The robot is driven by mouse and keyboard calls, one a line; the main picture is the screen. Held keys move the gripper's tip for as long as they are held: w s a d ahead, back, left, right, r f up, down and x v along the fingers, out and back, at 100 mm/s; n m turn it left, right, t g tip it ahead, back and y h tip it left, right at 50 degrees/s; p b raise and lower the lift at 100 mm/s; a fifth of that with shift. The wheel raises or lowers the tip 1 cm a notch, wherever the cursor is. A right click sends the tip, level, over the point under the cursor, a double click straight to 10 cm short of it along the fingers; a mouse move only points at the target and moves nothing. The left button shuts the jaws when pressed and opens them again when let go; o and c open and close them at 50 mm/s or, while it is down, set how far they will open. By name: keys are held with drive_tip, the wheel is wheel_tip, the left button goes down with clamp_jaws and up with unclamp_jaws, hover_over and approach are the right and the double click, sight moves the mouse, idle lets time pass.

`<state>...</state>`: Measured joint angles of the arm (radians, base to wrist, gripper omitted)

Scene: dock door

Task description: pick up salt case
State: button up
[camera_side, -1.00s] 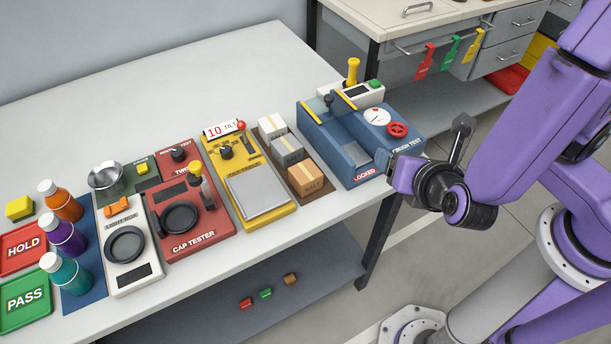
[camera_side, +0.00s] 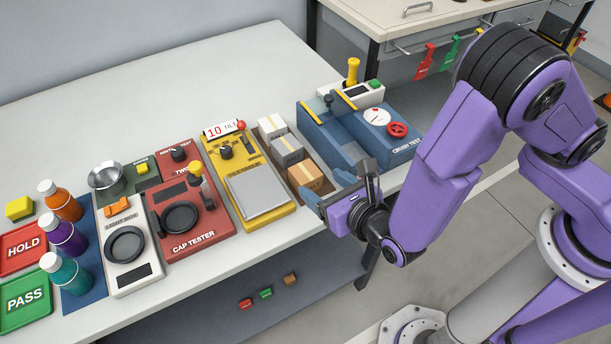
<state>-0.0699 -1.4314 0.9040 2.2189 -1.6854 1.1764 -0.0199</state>
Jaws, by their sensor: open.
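Three small taped cases stand in a row on a brown tray (camera_side: 265,143) on the bench: a white case (camera_side: 272,128) at the back, a grey case (camera_side: 287,151) in the middle and a tan case (camera_side: 304,178) at the front. Their labels are too small to read for sure, so I cannot tell which is the salt case. My gripper (camera_side: 336,187) is open and empty, just right of the tan case at the bench's front edge. It hides part of the tray's front right corner.
A blue crush tester (camera_side: 395,150) stands right behind my gripper. A yellow scale (camera_side: 258,192) stands left of the tray, with the red cap tester (camera_side: 205,225) beyond it. Bottles and HOLD and PASS trays are at far left. The bench's back is clear.

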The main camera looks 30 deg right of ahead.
sight(309, 175)
drive_tip(key=x, duration=0.8)
drive_tip(key=shift+f, duration=0.1)
drive_tip(key=c, duration=0.8)
